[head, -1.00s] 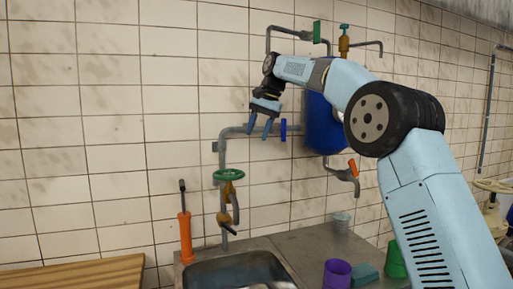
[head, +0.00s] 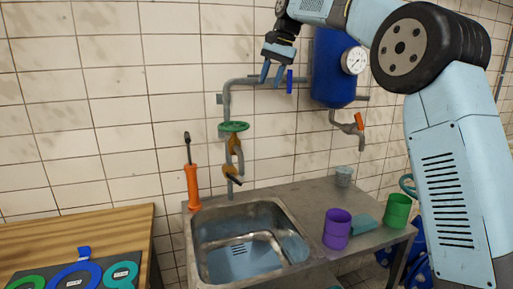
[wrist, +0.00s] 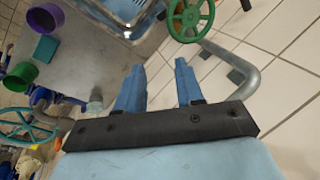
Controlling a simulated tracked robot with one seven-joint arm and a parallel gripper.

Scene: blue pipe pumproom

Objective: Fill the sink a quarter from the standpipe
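The standpipe (head: 226,101) is a grey pipe on the tiled wall, with a green handwheel (head: 233,127) above a brass tap. The wheel also shows at the top of the wrist view (wrist: 190,17). The steel sink (head: 207,268) lies below the tap. Its drain slots are visible; I cannot tell whether it holds water.
An orange-handled tool (head: 192,186) stands left of the sink. A purple cup (head: 337,229), teal block (head: 364,224), green cup (head: 397,211) and small grey cup (head: 343,176) stand on the counter's right. A blue tank (head: 332,75) with a gauge hangs on the wall. A wooden table (head: 70,235) is left.

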